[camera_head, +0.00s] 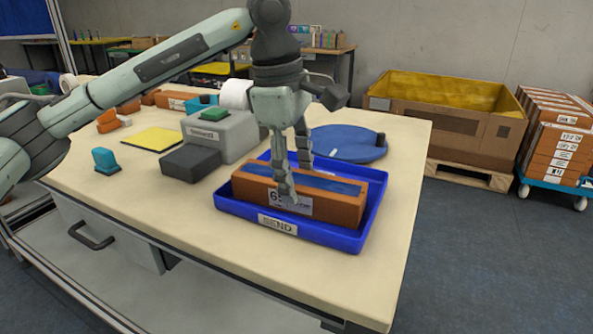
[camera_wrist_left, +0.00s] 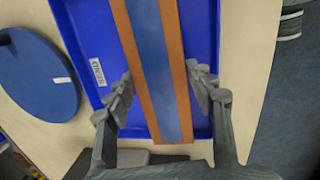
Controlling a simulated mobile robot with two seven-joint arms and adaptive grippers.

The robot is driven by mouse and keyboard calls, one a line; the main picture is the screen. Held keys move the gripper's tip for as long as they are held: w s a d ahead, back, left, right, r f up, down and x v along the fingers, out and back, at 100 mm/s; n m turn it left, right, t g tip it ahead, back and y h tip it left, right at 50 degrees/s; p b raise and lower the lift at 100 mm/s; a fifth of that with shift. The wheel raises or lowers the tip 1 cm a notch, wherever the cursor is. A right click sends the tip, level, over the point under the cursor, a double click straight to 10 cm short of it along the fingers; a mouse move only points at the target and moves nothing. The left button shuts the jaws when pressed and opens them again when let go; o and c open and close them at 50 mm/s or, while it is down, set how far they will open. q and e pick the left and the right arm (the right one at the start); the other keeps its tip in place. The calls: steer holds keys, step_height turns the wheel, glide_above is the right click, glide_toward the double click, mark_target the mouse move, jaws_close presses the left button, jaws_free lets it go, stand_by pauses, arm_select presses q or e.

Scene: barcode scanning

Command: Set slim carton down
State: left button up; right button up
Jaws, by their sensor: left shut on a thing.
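The slim carton (camera_head: 338,209) is long and brown with a blue strip along its top and a white label on its near side. It is lengthwise inside the blue tray (camera_head: 340,238), which is marked SEND. My left gripper (camera_head: 296,178) comes down from above and is shut on the carton, one finger on each long side near its middle. In the left wrist view the carton (camera_wrist_left: 152,45) runs between the fingers (camera_wrist_left: 164,92) over the blue tray (camera_wrist_left: 90,30). Whether its underside touches the tray floor is hidden. My right gripper is not in view.
A blue round disc (camera_head: 345,143) lies behind the tray. A grey block with a green top (camera_head: 215,116), a dark grey block (camera_head: 190,163), a yellow pad (camera_head: 155,139) and a teal item (camera_head: 105,161) stand to the left. The tabletop is clear at the front left.

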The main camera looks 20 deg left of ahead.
arm_select(q)
steer(key=o, duration=1.2)
steer(key=shift+c, duration=0.2)
steer(key=o, duration=0.4)
steer(key=shift+o, duration=0.2)
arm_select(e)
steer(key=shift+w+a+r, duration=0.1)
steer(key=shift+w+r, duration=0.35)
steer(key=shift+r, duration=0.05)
arm_select(q)
step_height(320, 180, up, 2)
steer(key=shift+s+a+r, duration=0.1)
steer(key=shift+s+r, duration=0.05)
step_height(320, 180, up, 10)
steer(key=s+a, duration=0.1)
steer(key=shift+s+f, duration=0.15)
steer(key=shift+f, duration=0.05)
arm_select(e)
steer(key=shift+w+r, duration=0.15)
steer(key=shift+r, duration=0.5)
arm_select(q)
steer(key=shift+a, duration=0.1)
